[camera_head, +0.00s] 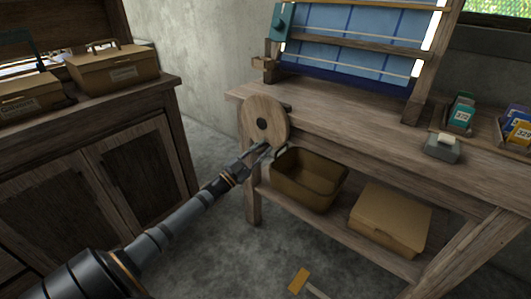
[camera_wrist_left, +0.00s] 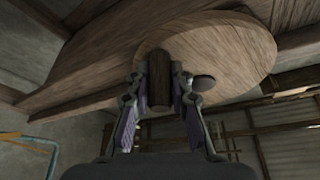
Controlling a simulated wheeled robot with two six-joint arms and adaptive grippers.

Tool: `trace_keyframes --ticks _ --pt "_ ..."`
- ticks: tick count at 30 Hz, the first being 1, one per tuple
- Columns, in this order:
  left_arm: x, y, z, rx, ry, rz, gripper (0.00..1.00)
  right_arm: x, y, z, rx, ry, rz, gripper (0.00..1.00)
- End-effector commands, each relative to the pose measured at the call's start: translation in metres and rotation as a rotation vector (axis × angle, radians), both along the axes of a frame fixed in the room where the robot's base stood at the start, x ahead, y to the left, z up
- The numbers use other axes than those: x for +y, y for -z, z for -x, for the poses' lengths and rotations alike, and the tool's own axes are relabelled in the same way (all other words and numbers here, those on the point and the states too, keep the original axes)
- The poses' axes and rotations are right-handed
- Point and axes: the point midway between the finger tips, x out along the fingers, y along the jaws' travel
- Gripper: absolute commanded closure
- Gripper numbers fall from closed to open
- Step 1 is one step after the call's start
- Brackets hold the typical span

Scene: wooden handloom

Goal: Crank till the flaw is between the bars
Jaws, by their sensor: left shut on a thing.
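The loom's round wooden crank disc (camera_head: 265,108) is on the left end of the bench, with a dark hole or hub near its middle. My left gripper (camera_head: 262,150) is at the disc's lower edge. In the left wrist view, the left gripper (camera_wrist_left: 162,85) is shut on the wooden crank handle (camera_wrist_left: 160,101), a finger on each side; the disc (camera_wrist_left: 225,45) is above it. Blue cloth (camera_head: 345,60) with darker grid lines stands upright on the loom frame. A wooden bar (camera_head: 350,46) and thin pale strips cross it. I cannot make out a flaw. My right gripper is not in view.
Below the bench (camera_head: 350,125) are an open brown bin (camera_head: 300,195) and a closed box (camera_head: 390,218). A grey block (camera_head: 442,150) and small numbered packets (camera_head: 462,112) are on its right. A cabinet (camera_head: 130,175) with boxes stands left. A yellow-headed tool (camera_head: 299,280) lies on the floor.

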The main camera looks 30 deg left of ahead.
Motion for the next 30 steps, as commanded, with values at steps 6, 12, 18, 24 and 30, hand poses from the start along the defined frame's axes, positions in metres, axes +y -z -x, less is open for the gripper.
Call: trace_keyframes --ticks 6,12,18,24,30 --pt "0.018 0.006 -0.001 -0.012 -0.002 -0.206 1.00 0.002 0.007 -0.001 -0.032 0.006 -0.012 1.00" --pt "0.031 0.006 -0.002 -0.026 -0.002 -0.378 1.00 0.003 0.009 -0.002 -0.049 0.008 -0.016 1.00" --pt "0.042 0.004 -0.003 -0.037 -0.002 -0.514 1.00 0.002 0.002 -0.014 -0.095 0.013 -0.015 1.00" --pt "0.049 0.003 -0.004 -0.044 -0.003 -0.603 1.00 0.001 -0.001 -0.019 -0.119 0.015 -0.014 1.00" --pt "0.052 0.001 -0.004 -0.047 -0.003 -0.648 1.00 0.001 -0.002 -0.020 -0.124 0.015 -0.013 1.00"
